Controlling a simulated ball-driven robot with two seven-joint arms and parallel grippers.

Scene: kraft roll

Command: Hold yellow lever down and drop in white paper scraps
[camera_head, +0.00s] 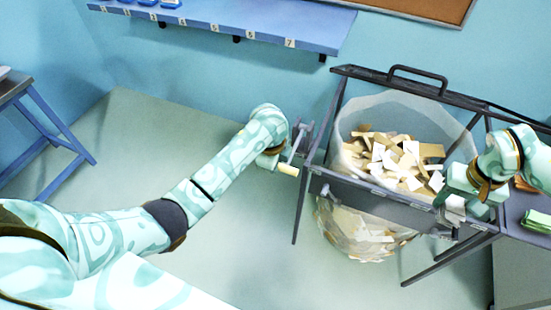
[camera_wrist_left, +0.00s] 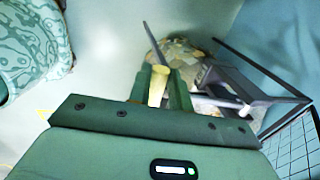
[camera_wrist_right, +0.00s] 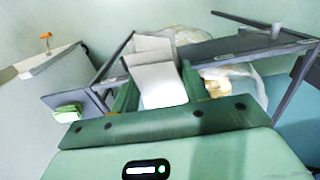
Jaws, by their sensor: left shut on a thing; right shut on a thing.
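The yellow lever (camera_head: 288,169) sticks out at the left side of the dark metal stand. My left gripper (camera_head: 277,158) is shut on its yellow grip, which also shows between the fingers in the left wrist view (camera_wrist_left: 157,86). My right gripper (camera_head: 464,203) is at the stand's right front corner, shut on a white paper scrap (camera_wrist_right: 160,86). The scrap (camera_head: 454,204) is partly hidden by the gripper in the head view. A clear bag (camera_head: 354,112) hangs in the stand, holding many brown and white paper scraps (camera_head: 400,160).
The stand (camera_head: 345,180) has a front bar and a handle (camera_head: 418,74) at the back. A side shelf at right holds a green stack (camera_head: 537,221). A blue wall shelf (camera_head: 230,18) is at the back and a blue stool (camera_head: 45,125) at far left. Floor between is clear.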

